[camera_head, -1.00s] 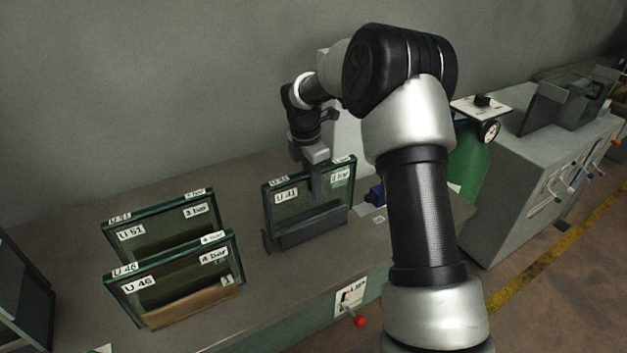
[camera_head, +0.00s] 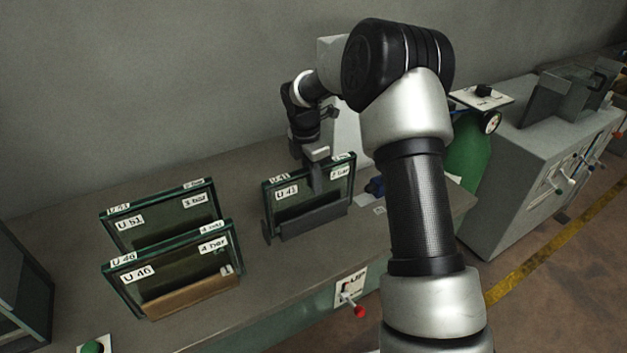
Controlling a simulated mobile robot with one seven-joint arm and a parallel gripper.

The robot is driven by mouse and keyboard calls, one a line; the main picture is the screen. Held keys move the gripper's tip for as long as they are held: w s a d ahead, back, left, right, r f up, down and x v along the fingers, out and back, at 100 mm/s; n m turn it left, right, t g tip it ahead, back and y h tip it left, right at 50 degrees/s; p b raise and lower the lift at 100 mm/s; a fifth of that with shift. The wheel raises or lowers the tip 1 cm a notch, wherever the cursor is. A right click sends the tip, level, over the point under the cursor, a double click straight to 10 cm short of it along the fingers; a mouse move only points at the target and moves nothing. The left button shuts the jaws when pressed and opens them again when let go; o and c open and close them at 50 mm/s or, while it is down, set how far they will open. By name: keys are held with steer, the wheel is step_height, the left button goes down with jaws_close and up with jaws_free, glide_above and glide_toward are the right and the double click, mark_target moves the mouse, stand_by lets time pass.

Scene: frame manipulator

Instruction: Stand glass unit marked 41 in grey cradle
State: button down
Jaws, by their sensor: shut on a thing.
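The glass unit marked U 41 (camera_head: 338,190) is a dark-edged pane with white labels on its top corners. It stands upright at the grey cradle (camera_head: 314,222), whose dark bar crosses its lower front. Its bottom edge is hidden behind that bar, so I cannot tell whether it is fully seated. My gripper (camera_head: 316,183) comes down from above and is shut on the middle of the unit's top edge.
Two more glass units, U 51 (camera_head: 165,219) and U 46 (camera_head: 175,264), stand at the left, the front one in a brown cradle (camera_head: 190,297). A lever with a red knob (camera_head: 359,311) is on the bench front. A grey cabinet (camera_head: 520,180) stands at the right.

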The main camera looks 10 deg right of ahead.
steer(key=shift+f, duration=0.15)
steer(key=c, duration=1.6)
jaws_free()
steer(key=shift+o, duration=0.2)
steer(key=shift+f, duration=0.1)
